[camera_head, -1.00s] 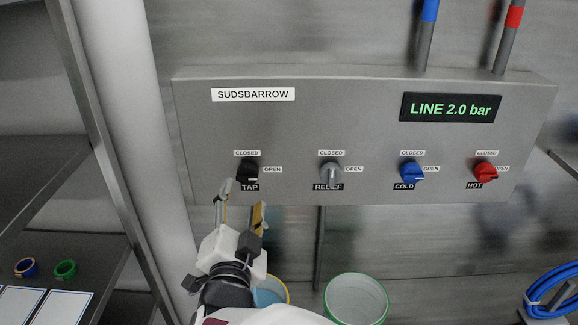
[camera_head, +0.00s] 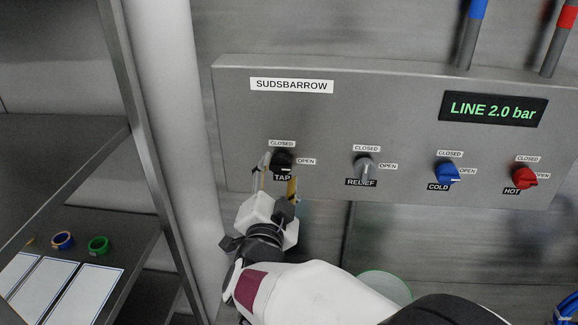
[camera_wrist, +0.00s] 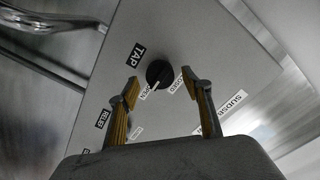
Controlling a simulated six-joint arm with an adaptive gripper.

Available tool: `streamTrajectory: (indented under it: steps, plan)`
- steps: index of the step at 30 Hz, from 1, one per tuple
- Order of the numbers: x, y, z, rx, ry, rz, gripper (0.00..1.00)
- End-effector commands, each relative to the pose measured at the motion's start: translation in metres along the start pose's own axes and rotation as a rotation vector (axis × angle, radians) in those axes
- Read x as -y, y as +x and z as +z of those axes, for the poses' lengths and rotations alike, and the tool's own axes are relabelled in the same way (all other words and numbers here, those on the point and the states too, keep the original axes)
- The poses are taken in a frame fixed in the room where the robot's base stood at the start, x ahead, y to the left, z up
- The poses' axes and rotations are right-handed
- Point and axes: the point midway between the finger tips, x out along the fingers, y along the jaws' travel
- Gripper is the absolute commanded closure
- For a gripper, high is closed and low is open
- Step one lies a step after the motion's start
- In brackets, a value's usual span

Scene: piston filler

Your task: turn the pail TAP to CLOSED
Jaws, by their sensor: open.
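The black TAP knob (camera_head: 283,159) is on the grey panel (camera_head: 330,95), between its CLOSED label above and its OPEN label to the right. Its pale pointer mark looks turned toward the OPEN side. In the wrist view the TAP knob (camera_wrist: 159,73) shows just beyond my fingertips, with the pale mark toward the partly hidden OPEN label. My gripper (camera_head: 279,172) is open at the knob's lower edge, one finger to its left and one below right. In the wrist view my gripper (camera_wrist: 160,84) has a yellow-padded finger on either side of the knob. I cannot tell whether they touch it.
The grey RELIEF knob (camera_head: 364,168), blue COLD knob (camera_head: 446,172) and red HOT knob (camera_head: 525,177) sit to the right. The display (camera_head: 493,108) reads LINE 2.0 bar. A green-rimmed pail (camera_head: 385,285) is below, partly hidden by my arm. A shelf (camera_head: 75,255) stands left.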

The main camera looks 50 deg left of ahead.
Motion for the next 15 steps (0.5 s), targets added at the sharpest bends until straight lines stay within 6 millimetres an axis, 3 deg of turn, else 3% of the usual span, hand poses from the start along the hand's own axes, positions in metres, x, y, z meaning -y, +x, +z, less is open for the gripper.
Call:
streamTrajectory:
  steps: [6,15]
  plan:
    - [0.000,0.018,0.000,-0.001,0.001,0.001,0.51]
    - [0.000,0.025,0.000,0.001,0.001,0.000,0.51]
